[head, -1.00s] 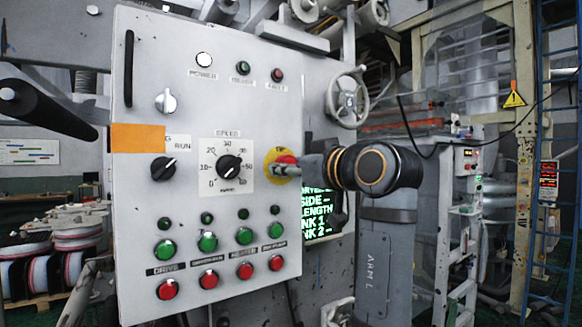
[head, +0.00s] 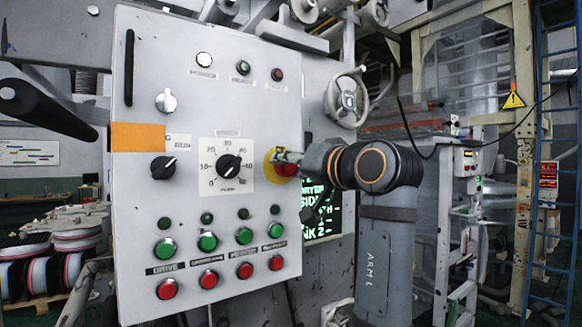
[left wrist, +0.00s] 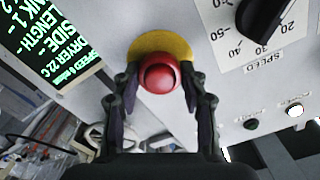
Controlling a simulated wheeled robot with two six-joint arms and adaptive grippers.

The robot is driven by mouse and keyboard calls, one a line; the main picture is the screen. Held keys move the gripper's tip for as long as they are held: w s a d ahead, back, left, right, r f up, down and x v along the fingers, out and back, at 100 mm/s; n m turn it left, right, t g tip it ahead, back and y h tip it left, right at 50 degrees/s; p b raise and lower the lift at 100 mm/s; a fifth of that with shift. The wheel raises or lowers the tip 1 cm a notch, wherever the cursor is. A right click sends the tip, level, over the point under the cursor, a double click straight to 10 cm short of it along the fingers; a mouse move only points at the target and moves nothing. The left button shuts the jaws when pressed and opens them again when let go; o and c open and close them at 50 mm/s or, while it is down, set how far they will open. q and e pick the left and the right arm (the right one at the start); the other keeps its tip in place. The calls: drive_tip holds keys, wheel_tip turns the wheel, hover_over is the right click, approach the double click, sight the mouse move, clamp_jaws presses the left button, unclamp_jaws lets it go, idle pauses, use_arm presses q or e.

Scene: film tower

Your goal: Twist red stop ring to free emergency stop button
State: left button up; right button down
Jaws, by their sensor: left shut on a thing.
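The red stop button (head: 286,171) sits on a round yellow plate (head: 269,161) at the right edge of the grey control panel. The left wrist view shows the red button (left wrist: 160,73) in front of the yellow plate (left wrist: 158,43). My left gripper (head: 287,162) reaches in from the right and is shut on the red button. In the left wrist view its fingers (left wrist: 160,82) stand on either side of the red cap. In the head view a finger covers the button's upper part. My right gripper is in neither view.
The panel (head: 150,75) carries a speed dial (head: 229,166), a black selector knob (head: 163,168) and rows of green and red buttons below. A handwheel (head: 347,99) stands right of it. A green-lettered display (head: 320,210) lies behind my arm.

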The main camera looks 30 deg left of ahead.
sight(281, 118)
use_arm(q)
drive_tip(key=shift+m, duration=0.5)
drive_tip(key=o, duration=1.2)
drive_tip(key=shift+c, duration=0.2)
wheel_tip(281, 118, up, 10)
